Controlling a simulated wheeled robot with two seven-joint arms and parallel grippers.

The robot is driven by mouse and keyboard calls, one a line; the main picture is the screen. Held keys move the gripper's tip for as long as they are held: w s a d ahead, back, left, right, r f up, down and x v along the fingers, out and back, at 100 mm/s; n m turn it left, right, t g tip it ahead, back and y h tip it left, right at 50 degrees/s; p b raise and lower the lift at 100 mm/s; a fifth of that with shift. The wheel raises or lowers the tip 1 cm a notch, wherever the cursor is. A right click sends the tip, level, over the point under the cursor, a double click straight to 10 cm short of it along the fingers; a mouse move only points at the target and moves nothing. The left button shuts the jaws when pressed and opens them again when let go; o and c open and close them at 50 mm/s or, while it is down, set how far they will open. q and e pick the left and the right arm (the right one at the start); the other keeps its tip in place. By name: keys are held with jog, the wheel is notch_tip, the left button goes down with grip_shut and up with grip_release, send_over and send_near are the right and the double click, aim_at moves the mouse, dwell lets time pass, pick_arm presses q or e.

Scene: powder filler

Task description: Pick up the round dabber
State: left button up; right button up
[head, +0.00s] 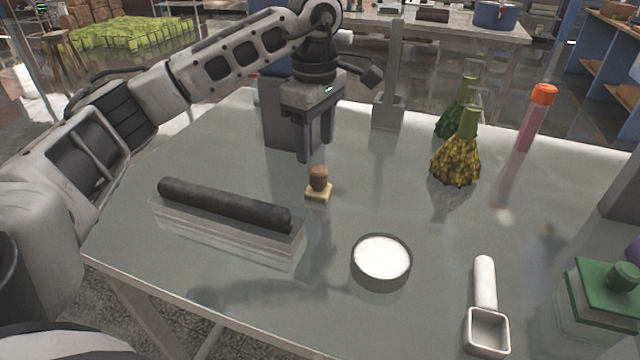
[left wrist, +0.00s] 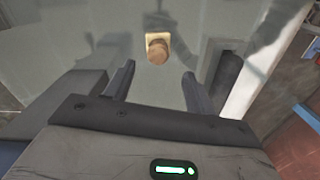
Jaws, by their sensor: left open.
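The round dabber (head: 319,179) has a brown rounded top on a pale square base. It stands upright on the grey table, left of the white powder dish. My left gripper (head: 314,158) is open and empty, pointing down above the table, behind the dabber in the head view. In the left wrist view the dabber (left wrist: 158,48) shows beyond the gap between the open fingers (left wrist: 158,85), apart from both. My right gripper is in neither view.
A dark roller (head: 222,204) lies on a pale block at left. The powder dish (head: 382,260), a white scoop (head: 486,300) and a green-lidded container (head: 600,300) stand in front. Flasks (head: 456,160) and an orange-capped tube (head: 536,118) stand at back right.

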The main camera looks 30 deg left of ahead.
aim_at(318, 169)
pick_arm(q)
jog(key=f, duration=0.4)
jog(key=f+p, duration=0.1)
jog(key=f, duration=0.3)
jog(key=shift+w+d+f, duration=0.15)
jog(key=shift+w, duration=0.05)
jog(key=c, duration=0.8)
